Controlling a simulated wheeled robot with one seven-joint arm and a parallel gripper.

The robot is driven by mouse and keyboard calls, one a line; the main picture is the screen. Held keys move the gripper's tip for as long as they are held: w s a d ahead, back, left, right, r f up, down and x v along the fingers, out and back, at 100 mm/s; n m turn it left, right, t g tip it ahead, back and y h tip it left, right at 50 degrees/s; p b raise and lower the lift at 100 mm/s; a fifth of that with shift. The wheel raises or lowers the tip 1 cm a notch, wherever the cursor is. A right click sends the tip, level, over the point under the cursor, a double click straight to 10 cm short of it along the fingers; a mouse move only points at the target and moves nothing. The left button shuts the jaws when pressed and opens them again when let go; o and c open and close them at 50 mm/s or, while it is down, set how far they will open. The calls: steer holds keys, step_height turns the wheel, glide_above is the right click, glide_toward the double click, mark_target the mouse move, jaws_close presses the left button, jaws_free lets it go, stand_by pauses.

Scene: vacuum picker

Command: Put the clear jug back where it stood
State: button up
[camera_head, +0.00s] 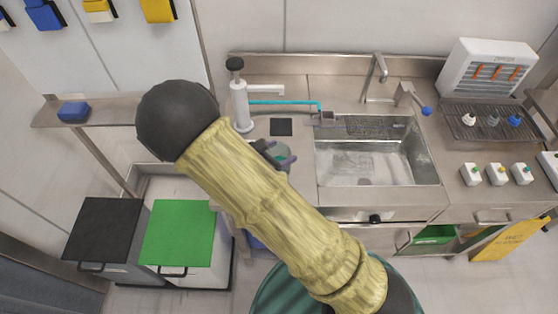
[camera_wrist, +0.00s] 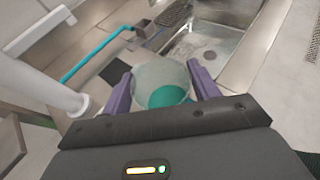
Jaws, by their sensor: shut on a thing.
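The clear jug (camera_wrist: 160,82) is between the two purple fingers of my gripper (camera_wrist: 163,88) in the wrist view. It looks translucent, with a teal patch showing in its lower part. My gripper is shut on it. In the head view the jug (camera_head: 283,153) shows only partly beside my gripper (camera_head: 276,156), left of the sink, with my yellow-sleeved arm covering much of it. A flat black square (camera_head: 281,127) lies on the steel counter just beyond the jug; it also shows in the wrist view (camera_wrist: 116,72). I cannot tell the jug's height above the counter.
A white pump column (camera_head: 240,104) with a teal hose (camera_head: 285,102) stands at the counter's left. The sink (camera_head: 375,160) is to the right, with a tap (camera_head: 375,72) behind. A rack (camera_head: 485,120) and small white boxes (camera_head: 497,174) stand farther right. Green-lidded (camera_head: 183,232) and black-lidded bins (camera_head: 103,228) stand lower left.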

steer(key=shift+f, duration=0.15)
steer(key=shift+f+p, duration=0.35)
steer(key=shift+f, duration=1.6)
steer(key=shift+f, duration=0.2)
steer(key=o, duration=0.9)
steer(key=shift+o, duration=1.2)
steer(key=shift+w, duration=0.15)
steer(key=shift+a, duration=0.1)
